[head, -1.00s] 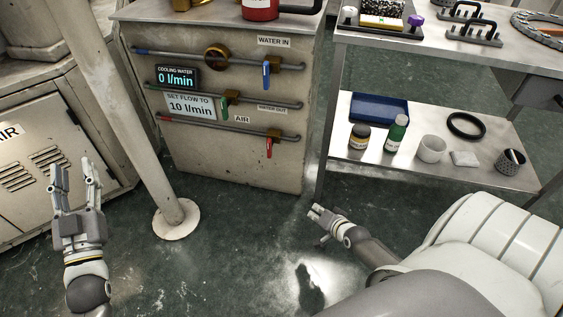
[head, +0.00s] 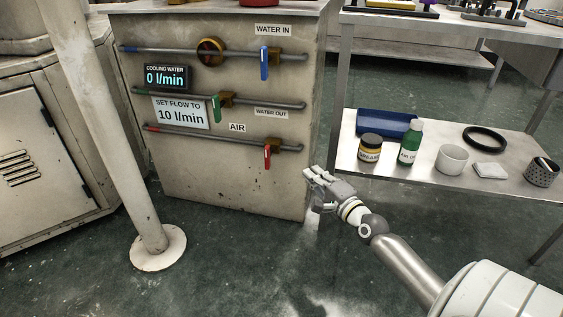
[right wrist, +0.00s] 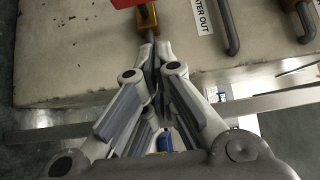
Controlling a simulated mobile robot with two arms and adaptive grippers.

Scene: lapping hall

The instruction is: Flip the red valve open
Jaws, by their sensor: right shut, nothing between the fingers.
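The red valve handle (head: 267,157) hangs straight down, across the AIR pipe, from its brass body (head: 274,144) on the front of the beige cabinet. My right gripper (head: 308,172) is to the right of the handle and slightly lower in the head view, apart from it. In the right wrist view, the fingers (right wrist: 154,50) are shut and empty. That view shows part of the red handle (right wrist: 124,3) and the brass body (right wrist: 147,17) at its top edge, beyond the fingertips. My left gripper is not in view.
Above are a green-handled valve (head: 216,108) on the WATER OUT pipe and a blue-handled one (head: 264,64) on the WATER IN pipe. A white post (head: 110,130) stands at left. A steel shelf (head: 400,185) with bottles is at right. The cabinet's front floor is clear.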

